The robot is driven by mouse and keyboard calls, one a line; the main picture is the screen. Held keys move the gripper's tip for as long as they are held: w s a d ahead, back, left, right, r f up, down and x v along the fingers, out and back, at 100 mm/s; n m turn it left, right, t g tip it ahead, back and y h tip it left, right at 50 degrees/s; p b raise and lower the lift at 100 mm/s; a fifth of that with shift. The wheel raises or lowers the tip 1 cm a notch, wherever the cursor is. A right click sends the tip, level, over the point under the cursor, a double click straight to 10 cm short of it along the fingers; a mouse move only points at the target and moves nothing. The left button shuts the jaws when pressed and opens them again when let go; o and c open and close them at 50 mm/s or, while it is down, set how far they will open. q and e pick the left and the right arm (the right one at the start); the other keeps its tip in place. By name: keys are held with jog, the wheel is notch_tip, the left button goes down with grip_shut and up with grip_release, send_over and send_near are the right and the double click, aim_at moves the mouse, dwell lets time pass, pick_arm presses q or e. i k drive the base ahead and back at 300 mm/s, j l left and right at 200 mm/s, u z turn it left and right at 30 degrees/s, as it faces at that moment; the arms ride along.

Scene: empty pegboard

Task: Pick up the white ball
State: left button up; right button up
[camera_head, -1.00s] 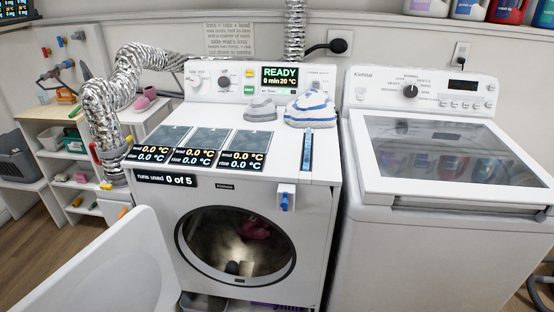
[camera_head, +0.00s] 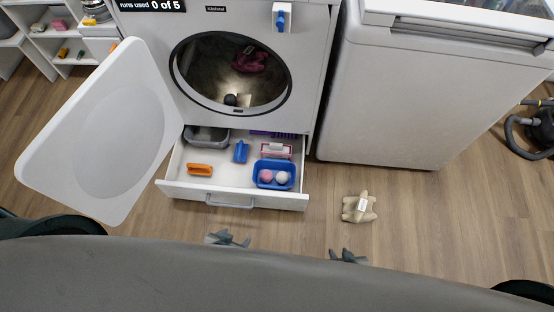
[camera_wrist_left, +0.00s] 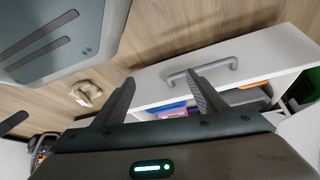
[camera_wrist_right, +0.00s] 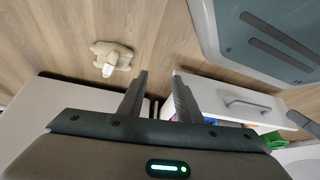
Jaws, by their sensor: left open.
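The white ball (camera_head: 282,177) sits in a blue bin (camera_head: 262,165) at the right of the open drawer (camera_head: 178,185), beside a pink ball (camera_head: 265,175). My left gripper (camera_head: 228,238) is open and empty, in front of the drawer and apart from it; its fingers also show in the left wrist view (camera_wrist_left: 158,78). My right gripper (camera_head: 348,256) is empty, below the beige soft toy in the picture; its fingers stand apart in the right wrist view (camera_wrist_right: 160,76). Both wrist views show the drawer front, and the white ball is not visible in them.
The drawer also holds an orange item (camera_head: 199,169), a blue item (camera_head: 240,152) and a grey tub (camera_head: 206,136). A beige soft toy (camera_head: 359,207) lies on the floor. A white washer (camera_head: 400,100) stands right.

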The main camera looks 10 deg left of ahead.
aim_at(282, 177)
jog(key=k+j+u, duration=0.1)
jog(key=k, duration=0.45)
jog(key=i+l+u, duration=0.15)
jog(key=l, duration=0.2)
jog(key=i+l+u, duration=0.1)
jog(key=i+l, duration=0.15)
jog(key=l, duration=0.15)
jog(key=i+l+u, duration=0.15)
jog(key=l, duration=0.2)
jog(key=i+l+u, duration=0.15)
jog(key=l, duration=0.3)
jog(key=i+l+u, duration=0.1)
jog(key=l, duration=0.3)
